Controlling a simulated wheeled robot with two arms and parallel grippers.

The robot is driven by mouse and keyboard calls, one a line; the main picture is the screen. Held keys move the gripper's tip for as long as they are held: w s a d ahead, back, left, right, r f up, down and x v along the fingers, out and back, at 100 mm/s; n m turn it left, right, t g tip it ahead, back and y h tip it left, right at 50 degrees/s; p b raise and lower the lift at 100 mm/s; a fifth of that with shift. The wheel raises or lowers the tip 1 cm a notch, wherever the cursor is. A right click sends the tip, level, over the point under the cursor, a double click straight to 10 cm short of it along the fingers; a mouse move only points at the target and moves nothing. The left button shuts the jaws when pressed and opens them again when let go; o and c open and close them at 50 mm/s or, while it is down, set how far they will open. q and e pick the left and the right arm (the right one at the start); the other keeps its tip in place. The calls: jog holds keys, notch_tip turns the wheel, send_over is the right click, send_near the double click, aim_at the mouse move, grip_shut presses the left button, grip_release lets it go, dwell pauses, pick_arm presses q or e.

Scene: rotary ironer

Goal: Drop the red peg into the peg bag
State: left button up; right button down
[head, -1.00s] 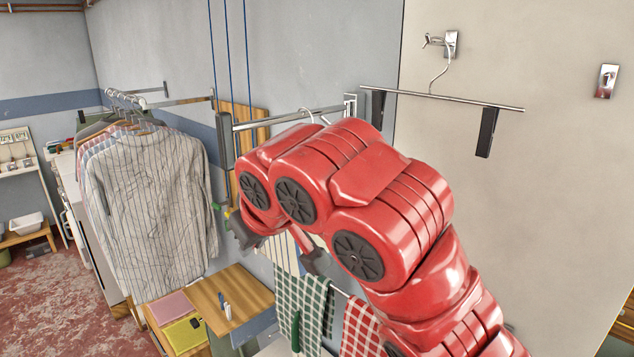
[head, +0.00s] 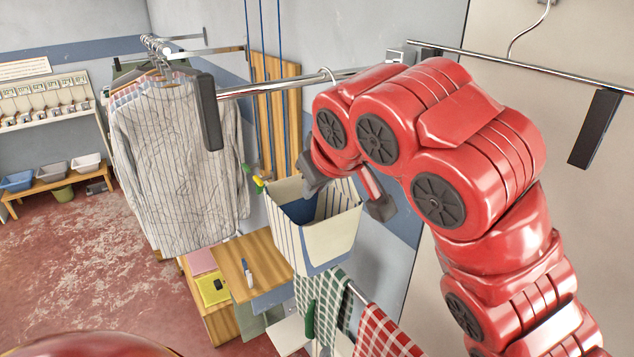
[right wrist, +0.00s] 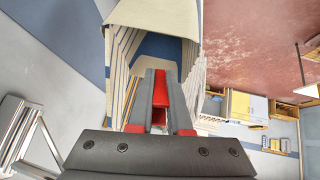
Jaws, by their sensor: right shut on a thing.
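The peg bag (head: 332,245) is cream with dark stripes and a blue inside, and hangs mouth up beside the wall. My right gripper (head: 345,192) is over the bag's mouth at its back right. In the right wrist view, my right gripper (right wrist: 160,80) is shut on the red peg (right wrist: 161,92), a narrow red strip between its grey fingers. The fingertips point at the bag's open mouth (right wrist: 158,42). My left gripper is not in view.
A metal rail (head: 300,84) with dark end blocks crosses above the bag. Striped shirts (head: 172,170) hang at left. Green (head: 322,300) and red (head: 382,335) checked cloths hang below the bag. A small wooden table (head: 255,262) stands lower left.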

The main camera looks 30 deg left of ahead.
jog(key=shift+w+a+f+p, duration=0.1)
jog(key=shift+w+a+p, duration=0.25)
jog(key=shift+w, duration=0.25)
jog(key=shift+w+a+f+p, duration=0.1)
jog(key=shift+w+a+p, duration=0.1)
jog(key=shift+a, duration=0.2)
jog(key=shift+w+a+p, duration=0.1)
jog(key=shift+a+p, duration=0.05)
jog(key=shift+a, duration=0.25)
jog(key=shift+w+a+f+b, duration=0.6)
jog(key=shift+w+a+f, duration=0.3)
jog(key=shift+a, duration=0.25)
jog(key=shift+r, duration=0.1)
jog(key=shift+w, duration=0.1)
jog(key=shift+c, duration=1.5)
grip_release()
